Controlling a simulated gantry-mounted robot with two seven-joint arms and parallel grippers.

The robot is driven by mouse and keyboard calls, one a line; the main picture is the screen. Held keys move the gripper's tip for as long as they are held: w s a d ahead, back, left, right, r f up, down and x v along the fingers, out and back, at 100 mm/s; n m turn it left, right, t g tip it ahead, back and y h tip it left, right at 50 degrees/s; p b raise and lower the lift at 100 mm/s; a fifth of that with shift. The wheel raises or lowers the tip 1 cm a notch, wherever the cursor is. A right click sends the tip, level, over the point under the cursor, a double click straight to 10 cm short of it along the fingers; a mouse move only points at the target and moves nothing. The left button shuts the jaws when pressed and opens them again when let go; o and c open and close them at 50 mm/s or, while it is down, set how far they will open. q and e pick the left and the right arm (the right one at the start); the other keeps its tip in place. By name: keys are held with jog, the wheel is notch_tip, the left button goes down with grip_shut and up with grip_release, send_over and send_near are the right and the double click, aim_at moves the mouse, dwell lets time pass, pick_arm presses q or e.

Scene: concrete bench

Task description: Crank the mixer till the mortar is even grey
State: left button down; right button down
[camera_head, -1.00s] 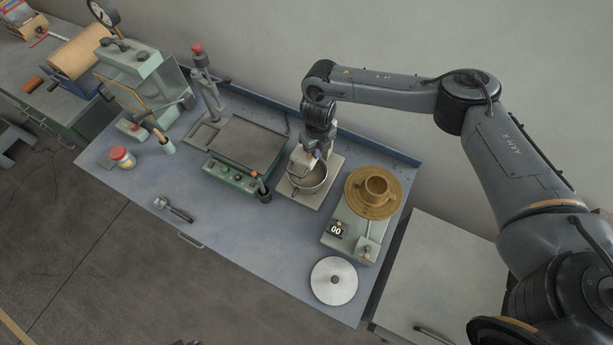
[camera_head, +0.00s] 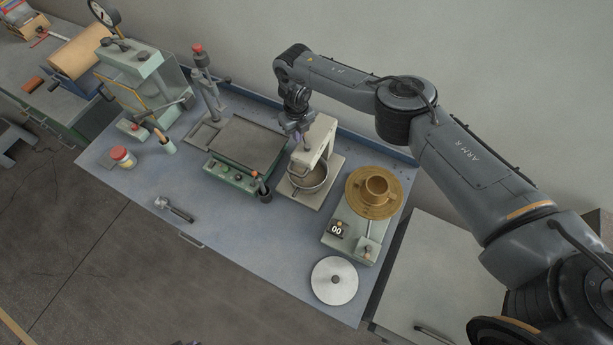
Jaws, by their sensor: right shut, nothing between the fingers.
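The mixer (camera_head: 317,147) stands toward the back right of the bench, with a cream upright head over a metal bowl (camera_head: 310,178). The bowl sits on a pale base plate. Its contents look dull grey-brown, too small and shaded to judge for evenness. I cannot make out the crank clearly. My right gripper (camera_head: 298,133) is at the upper left of the mixer head, pointing down, shut and empty. Whether it touches the mixer I cannot tell. My left gripper is out of view.
A flat grey-topped device (camera_head: 247,142) stands left of the mixer. A brass ring and cup (camera_head: 374,191) sit on a green device with a "00" display to its right. A round metal disc (camera_head: 334,281) lies at the front right. The bench's front middle (camera_head: 245,240) is clear.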

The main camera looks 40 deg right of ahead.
jog(key=shift+d, duration=0.8)
jog(key=shift+s+d, duration=0.25)
jog(key=shift+d, duration=0.25)
